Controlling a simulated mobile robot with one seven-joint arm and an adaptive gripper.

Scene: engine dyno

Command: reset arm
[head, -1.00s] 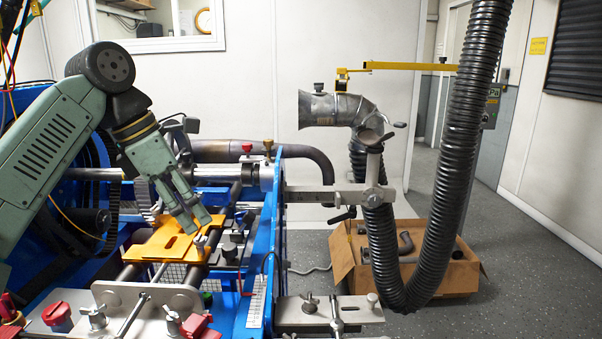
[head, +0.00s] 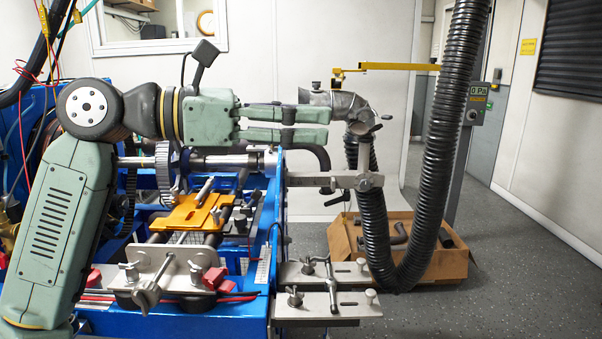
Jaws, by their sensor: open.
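My gripper (head: 328,125) is in the head view, at the end of my green arm, which rises from the lower left and bends to the right. It is held level above the blue engine stand and points right. Its two long fingers are parallel with a gap between them, and nothing shows in the gap. The fingertips overlap the left end of the grey metal exhaust elbow (head: 352,107) in the picture. I cannot tell whether they touch it.
A yellow plate (head: 192,214) sits on the blue stand (head: 240,310). A black corrugated hose (head: 440,150) hangs at the right. A cardboard box (head: 448,262) with pipe pieces is on the floor. A yellow bar (head: 400,67) spans above the elbow. Floor at the right is clear.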

